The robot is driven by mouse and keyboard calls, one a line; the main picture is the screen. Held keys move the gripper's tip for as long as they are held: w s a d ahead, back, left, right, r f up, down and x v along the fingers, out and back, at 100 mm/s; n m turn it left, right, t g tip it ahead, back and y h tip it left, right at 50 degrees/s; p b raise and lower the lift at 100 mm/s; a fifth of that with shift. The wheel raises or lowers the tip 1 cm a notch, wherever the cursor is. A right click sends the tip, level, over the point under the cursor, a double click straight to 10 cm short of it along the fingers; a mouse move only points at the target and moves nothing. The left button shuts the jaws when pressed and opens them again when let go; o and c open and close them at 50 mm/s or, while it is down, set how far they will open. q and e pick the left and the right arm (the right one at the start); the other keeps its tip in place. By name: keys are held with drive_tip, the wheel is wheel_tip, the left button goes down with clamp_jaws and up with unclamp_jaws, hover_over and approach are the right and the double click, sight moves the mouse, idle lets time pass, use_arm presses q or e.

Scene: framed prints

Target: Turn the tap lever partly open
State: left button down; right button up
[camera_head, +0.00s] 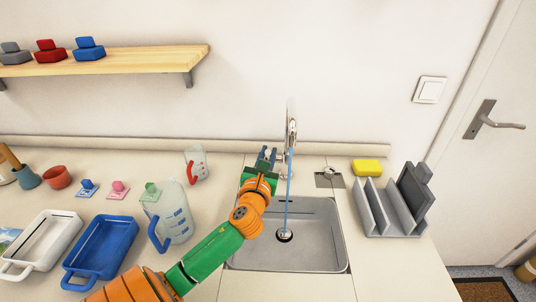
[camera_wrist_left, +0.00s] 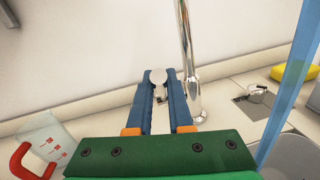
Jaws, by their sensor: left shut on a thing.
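The chrome tap (camera_head: 291,132) stands behind the sink, and a thin blue stream of water (camera_head: 287,195) falls from it into the basin. In the left wrist view the tap's column (camera_wrist_left: 188,60) rises just right of my gripper. My left gripper (camera_head: 267,154) reaches in beside the tap, on its left. In the wrist view its two blue fingers (camera_wrist_left: 160,88) are shut on the small chrome tap lever (camera_wrist_left: 158,77), whose rounded end shows between the tips. The lever is mostly hidden by the gripper in the head view. My right gripper is not in view.
The grey sink (camera_head: 325,235) lies below my left arm. A measuring jug (camera_head: 172,215), a blue tray (camera_head: 100,250) and a white tray (camera_head: 42,243) stand left. A yellow sponge (camera_head: 366,166) and a grey rack (camera_head: 385,215) stand right. A shelf (camera_head: 120,60) hangs above.

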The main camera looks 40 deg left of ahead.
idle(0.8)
use_arm(q)
drive_tip(key=r+p, duration=0.1)
drive_tip(key=p, duration=0.3)
drive_tip(key=shift+w+a+r+g+p, duration=0.15)
drive_tip(key=shift+r+g+p, duration=0.05)
drive_tip(key=shift+g+p, duration=0.1)
drive_tip(key=shift+f+h+p, duration=0.15)
drive_tip(key=shift+h+p, duration=0.15)
drive_tip(key=shift+p, duration=0.05)
drive_tip(key=shift+w+f, duration=0.1)
drive_tip(key=shift+f, duration=0.2)
drive_tip(key=c, duration=1)
unclamp_jaws()
drive_tip(key=shift+b, duration=0.3)
drive_tip(key=shift+o, duration=0.8)
drive_tip(key=shift+w+a, duration=0.1)
